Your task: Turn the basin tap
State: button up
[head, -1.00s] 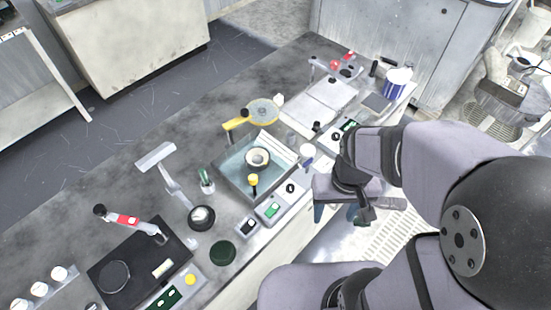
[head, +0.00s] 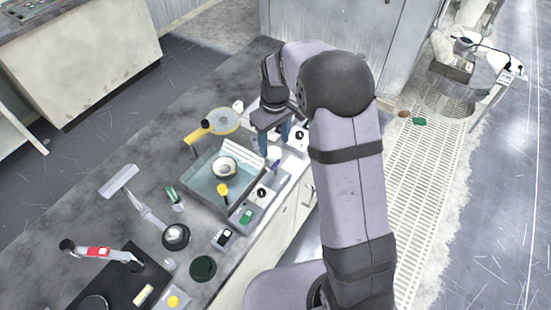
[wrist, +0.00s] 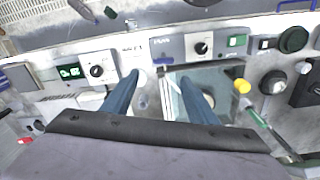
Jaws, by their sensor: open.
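The square basin (head: 196,180) is see-through and bluish, with a round pale piece (head: 223,168) in it. A yellow-capped knob (head: 222,189) stands at its near side and looks like the tap, though I cannot be sure. It also shows in the wrist view (wrist: 242,86). My gripper (head: 276,145) points down just right of the basin, apart from the knob. In the wrist view its two blue fingers are spread (wrist: 155,78), with nothing held between them. The right finger overlaps the basin (wrist: 224,101) and hides part of it.
A yellow arm with a round disc (head: 224,121) stands behind the basin. Control boxes with dials and green displays (head: 246,216) line the bench's front edge.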

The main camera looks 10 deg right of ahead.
aim_at(275, 163)
jog(key=shift+s+f+n, duration=0.1)
jog(key=shift+s+n, duration=0.3)
jog(key=shift+n, duration=0.1)
jog(key=shift+s+n, duration=0.1)
jog(key=shift+n, duration=0.5)
jog(key=shift+f+p, duration=1)
jog(key=shift+f, duration=2.65)
jog(key=shift+c, duration=0.7)
jog(key=c, duration=0.9)
